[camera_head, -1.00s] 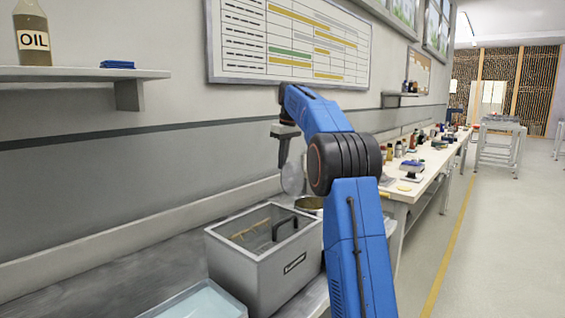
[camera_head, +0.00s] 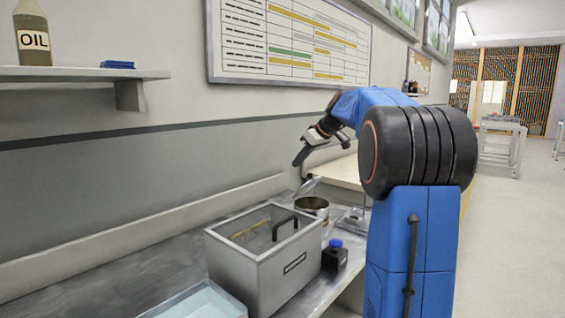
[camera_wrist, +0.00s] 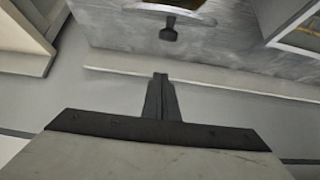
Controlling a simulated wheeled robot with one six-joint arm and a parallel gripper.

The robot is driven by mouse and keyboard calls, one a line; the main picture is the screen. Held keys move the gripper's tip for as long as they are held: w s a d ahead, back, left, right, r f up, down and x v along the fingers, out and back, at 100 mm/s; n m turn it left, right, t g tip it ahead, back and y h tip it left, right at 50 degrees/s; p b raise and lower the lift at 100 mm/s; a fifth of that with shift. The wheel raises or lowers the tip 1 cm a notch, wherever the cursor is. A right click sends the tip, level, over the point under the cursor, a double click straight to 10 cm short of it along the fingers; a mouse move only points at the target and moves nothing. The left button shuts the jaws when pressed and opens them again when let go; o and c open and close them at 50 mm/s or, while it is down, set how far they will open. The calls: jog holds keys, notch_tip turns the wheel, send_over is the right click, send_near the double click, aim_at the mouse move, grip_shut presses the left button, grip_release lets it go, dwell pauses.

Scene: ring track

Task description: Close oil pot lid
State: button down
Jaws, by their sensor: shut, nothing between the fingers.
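The oil pot (camera_head: 313,206) is a round metal pot on the grey bench, behind the grey box. Its lid (camera_head: 305,187) is partly open, raised at a slant over the pot's left side. In the wrist view the lid (camera_wrist: 150,8) shows nearly edge-on at the top, with its dark knob (camera_wrist: 169,33) facing me and yellowish oil (camera_wrist: 187,3) behind it. My gripper (camera_head: 298,161) is shut and empty, just above and left of the lid. In the wrist view the fingertips (camera_wrist: 161,78) point at the knob, with a visible gap in the picture; contact elsewhere is unclear.
A grey box (camera_head: 262,262) with a black handle stands in front of the pot. A blue-capped dark bottle (camera_head: 335,256) stands right of the box. A tray of liquid (camera_head: 205,302) is at the front. A wall shelf (camera_head: 75,74) holds an oil bottle (camera_head: 31,40).

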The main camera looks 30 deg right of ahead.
jog(key=s+t, duration=0.1)
jog(key=s, duration=0.1)
jog(key=s+d+f+t+y, duration=0.1)
jog(key=s+t, duration=0.1)
jog(key=s+d+f+t+y, duration=0.1)
jog(key=s+t, duration=0.1)
jog(key=shift+s+d+f, duration=0.25)
jog(key=shift+s, duration=0.05)
jog(key=s+d+f+t+y, duration=0.2)
jog(key=s+f+t, duration=0.4)
jog(key=f, duration=0.3)
jog(key=shift+f, duration=0.3)
